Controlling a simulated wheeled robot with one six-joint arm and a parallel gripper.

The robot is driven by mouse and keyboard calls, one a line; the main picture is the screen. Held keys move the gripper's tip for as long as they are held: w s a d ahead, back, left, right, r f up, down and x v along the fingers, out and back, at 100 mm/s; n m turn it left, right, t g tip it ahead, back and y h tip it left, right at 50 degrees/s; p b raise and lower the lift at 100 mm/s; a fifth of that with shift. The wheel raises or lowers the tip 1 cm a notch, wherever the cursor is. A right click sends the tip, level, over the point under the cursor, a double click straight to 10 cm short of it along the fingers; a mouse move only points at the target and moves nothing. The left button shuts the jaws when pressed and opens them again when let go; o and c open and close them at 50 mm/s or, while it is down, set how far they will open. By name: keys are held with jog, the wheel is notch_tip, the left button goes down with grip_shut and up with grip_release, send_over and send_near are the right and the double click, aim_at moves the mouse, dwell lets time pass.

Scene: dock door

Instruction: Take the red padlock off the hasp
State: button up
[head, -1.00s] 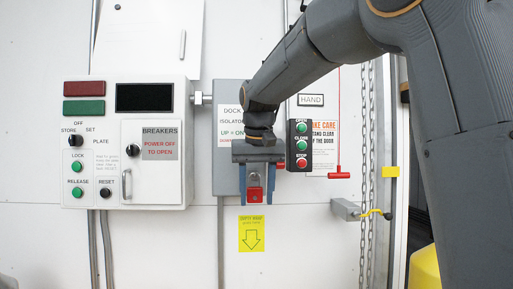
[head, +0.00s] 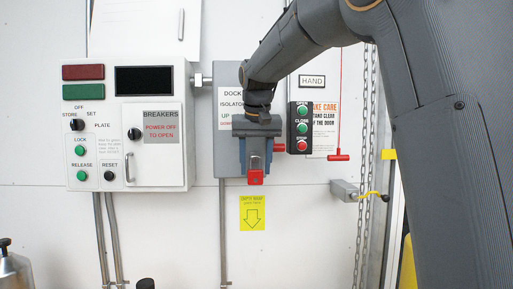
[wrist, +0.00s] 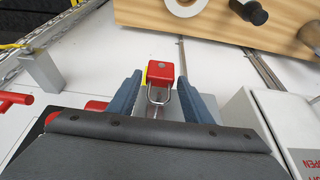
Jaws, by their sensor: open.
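The red padlock (head: 256,178) hangs upright at the bottom edge of the grey isolator box, its metal shackle above the body. My gripper (head: 256,168) is open, pointing down, with one blue finger on each side of the shackle. In the head view the padlock's body shows around and below the fingertips. In the wrist view the padlock (wrist: 160,72) lies between the fingertips, with a gap on both sides. The hasp is mostly hidden by my gripper, so I cannot tell how the shackle sits on it.
The grey isolator box (head: 229,160) is behind my gripper. A button station (head: 302,128) stands close on the right, and a breaker panel (head: 90,142) on the left. A red pull handle (head: 339,157) hangs farther right. The wall below the padlock is clear around a yellow label (head: 252,213).

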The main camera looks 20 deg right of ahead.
jog(key=shift+x, duration=1.4)
jog(key=c, duration=0.9)
jog(key=shift+o, duration=0.2)
jog(key=shift+r+p, duration=0.1)
jog(key=shift+p, duration=0.2)
jog(key=shift+r+p, duration=0.7)
jog(key=shift+s, duration=0.15)
jog(key=s+a, duration=0.2)
jog(key=s, duration=1.1)
jog(key=shift+s+a+b, duration=0.2)
jog(key=shift+a+b, duration=0.15)
jog(key=shift+a, duration=0.05)
jog(key=shift+f, duration=0.1)
